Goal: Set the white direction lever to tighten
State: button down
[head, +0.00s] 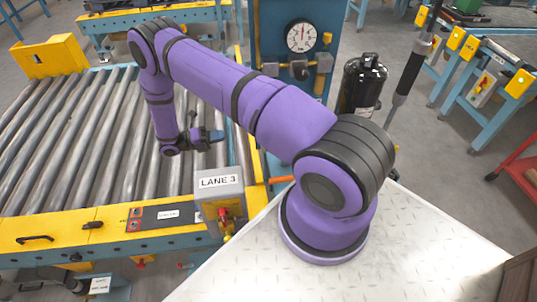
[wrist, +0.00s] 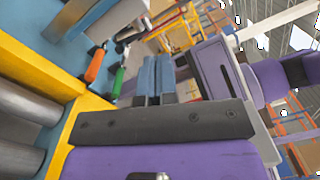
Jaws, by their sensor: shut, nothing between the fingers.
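I cannot make out a white direction lever in either view. A dark, slim tool (head: 408,75) hangs tilted at the upper right in the head view; any lever on it is too small to tell. My gripper (head: 216,136) is over the rollers, left of the blue panel and far from the hanging tool. In the wrist view its two blue-grey fingers (wrist: 154,76) lie side by side, shut and empty.
A roller conveyor (head: 75,130) fills the left. A grey LANE 3 box (head: 219,190) stands at its corner. A blue panel carries a round gauge (head: 301,36); a black cylinder (head: 361,85) stands beside it. Orange (wrist: 96,65) and green (wrist: 118,82) handles show near my fingers in the wrist view.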

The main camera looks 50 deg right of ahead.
jog(key=s+f+n+t+h, duration=0.1)
jog(key=s+f+n+h, duration=0.1)
jog(key=f, duration=0.5)
jog(key=s+f+n+h, duration=0.3)
jog(key=s+f+n, duration=0.2)
jog(key=f, duration=0.3)
jog(key=shift+d+f+t, duration=0.15)
jog(key=shift+d+t, duration=0.25)
jog(key=shift+s, duration=0.1)
jog(key=x, duration=1.4)
